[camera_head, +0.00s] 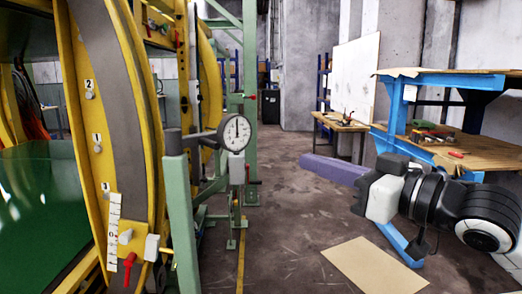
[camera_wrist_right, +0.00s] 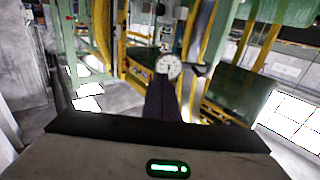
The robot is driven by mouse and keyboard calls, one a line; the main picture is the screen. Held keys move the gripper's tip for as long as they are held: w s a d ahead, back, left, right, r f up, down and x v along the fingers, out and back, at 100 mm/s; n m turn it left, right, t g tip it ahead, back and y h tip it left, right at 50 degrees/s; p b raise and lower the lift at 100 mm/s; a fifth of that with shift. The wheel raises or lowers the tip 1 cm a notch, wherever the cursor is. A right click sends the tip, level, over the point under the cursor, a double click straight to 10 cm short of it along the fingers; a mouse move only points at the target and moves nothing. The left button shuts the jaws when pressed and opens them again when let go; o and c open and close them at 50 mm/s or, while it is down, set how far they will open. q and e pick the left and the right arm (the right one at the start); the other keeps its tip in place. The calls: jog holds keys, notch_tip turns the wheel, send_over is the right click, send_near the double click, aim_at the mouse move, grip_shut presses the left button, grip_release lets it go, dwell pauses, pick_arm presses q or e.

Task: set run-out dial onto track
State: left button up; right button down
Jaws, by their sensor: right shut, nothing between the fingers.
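The run-out dial (camera_head: 236,132) has a round white face and a grey arm reaching left to the top of a green post (camera_head: 180,220). It stands just right of the large yellow ring (camera_head: 67,90), whose curved grey track (camera_head: 108,90) faces me. Whether the dial's tip touches the track cannot be told. My right gripper (camera_head: 362,196) is at the right, well apart from the dial, shut and empty. In the right wrist view the dial (camera_wrist_right: 169,67) shows just beyond the dark closed fingers (camera_wrist_right: 162,102). My left gripper is not in view.
A red-handled clamp (camera_head: 129,265) and a white scale (camera_head: 114,230) sit low on the ring. A blue-framed workbench (camera_head: 440,80) with tools stands at right. A cardboard sheet (camera_head: 374,268) lies on the floor. The floor between dial and gripper looks clear.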

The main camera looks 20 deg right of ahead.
jog(key=shift+w, duration=0.1)
jog(key=p+x, duration=0.2)
jog(key=x, duration=1.2)
jog(key=shift+r, duration=0.1)
